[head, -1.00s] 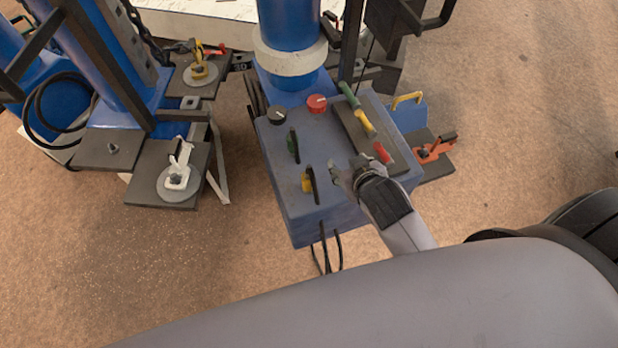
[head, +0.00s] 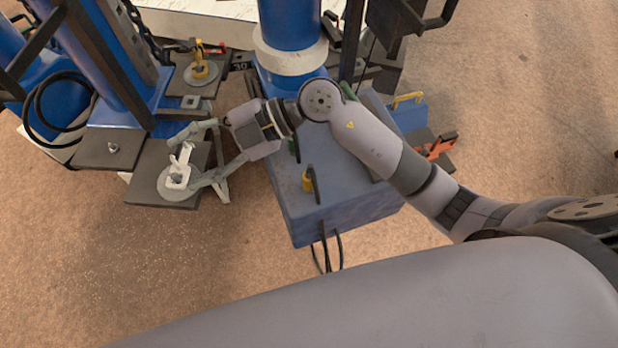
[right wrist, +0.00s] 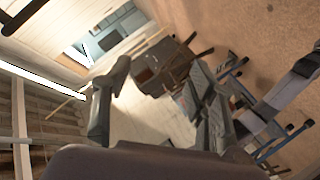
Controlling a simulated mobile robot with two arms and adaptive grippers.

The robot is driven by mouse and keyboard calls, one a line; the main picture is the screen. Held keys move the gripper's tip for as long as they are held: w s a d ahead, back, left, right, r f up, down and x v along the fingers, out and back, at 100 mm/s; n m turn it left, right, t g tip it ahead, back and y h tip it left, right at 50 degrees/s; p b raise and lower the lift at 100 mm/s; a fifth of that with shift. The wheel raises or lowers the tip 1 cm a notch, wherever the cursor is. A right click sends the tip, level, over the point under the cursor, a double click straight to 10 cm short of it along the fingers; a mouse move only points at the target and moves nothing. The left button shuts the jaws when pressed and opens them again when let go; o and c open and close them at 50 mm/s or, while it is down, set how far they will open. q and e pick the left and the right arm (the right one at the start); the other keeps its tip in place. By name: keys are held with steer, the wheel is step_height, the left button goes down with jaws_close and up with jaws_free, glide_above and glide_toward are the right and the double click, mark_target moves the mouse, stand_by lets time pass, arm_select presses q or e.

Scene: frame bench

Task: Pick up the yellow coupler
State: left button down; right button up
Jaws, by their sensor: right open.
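The yellow coupler (head: 200,68) stands upright on a grey disc on a dark plate at the upper left of the head view. A similar white coupler (head: 179,172) sits on another disc nearer to me. My right gripper (head: 181,163) is open, its two fingers spread on either side of the white coupler in the picture; I cannot tell its height above it. The yellow coupler is beyond the fingers, apart from them. In the right wrist view the open fingers (right wrist: 160,70) have nothing visible between them. My left gripper is not in view.
Blue posts (head: 110,50) rise at the left. A black cable (head: 45,110) coils there.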

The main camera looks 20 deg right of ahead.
steer(key=w+d+f+h, duration=0.2)
steer(key=d+f+h, duration=0.4)
steer(key=f+h, duration=0.15)
steer(key=m+h, duration=0.5)
steer(key=h, duration=0.2)
glide_above(309, 177)
steer(key=w, duration=0.2)
step_height(309, 177, down, 3)
steer(key=f, duration=1.1)
steer(key=shift+s+f, duration=0.3)
steer(key=shift+s, duration=0.05)
steer(key=f, duration=0.3)
steer(key=f+p, duration=0.1)
steer(key=shift+s+d+f, duration=0.2)
steer(key=shift+s+f, duration=0.05)
steer(key=shift+s, duration=0.05)
steer(key=shift+w+f, duration=0.1)
steer(key=shift+f, duration=0.4)
steer(key=shift+c, duration=0.6)
jaws_close()
